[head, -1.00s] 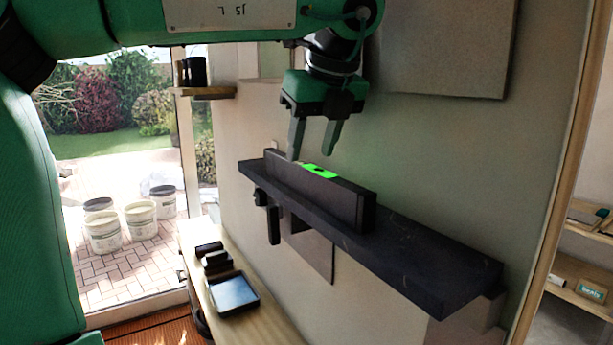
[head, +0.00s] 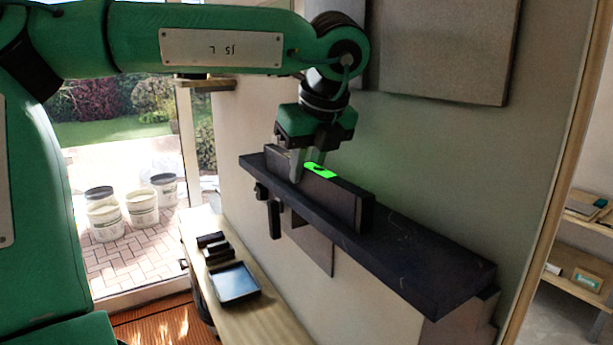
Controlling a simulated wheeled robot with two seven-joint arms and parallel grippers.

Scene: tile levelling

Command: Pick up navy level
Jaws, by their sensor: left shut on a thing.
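The navy level (head: 347,205) is a long dark bar with a bright green patch on its top edge. It stands on edge on a dark shelf (head: 430,262) fixed to the wall. My left gripper (head: 308,172) points down over the level, its fingers shut on it just left of the green patch. The nearer finger covers part of the level's front face; the farther finger's tip is hidden behind the level. The level still rests on the shelf. My right gripper is not in view.
A wooden bench (head: 262,318) below holds a dark tray (head: 235,283) and small dark blocks (head: 213,247). Dark tools hang at the shelf's left front. A grey panel (head: 440,50) is on the wall above. Several buckets (head: 141,208) stand outside the glass door.

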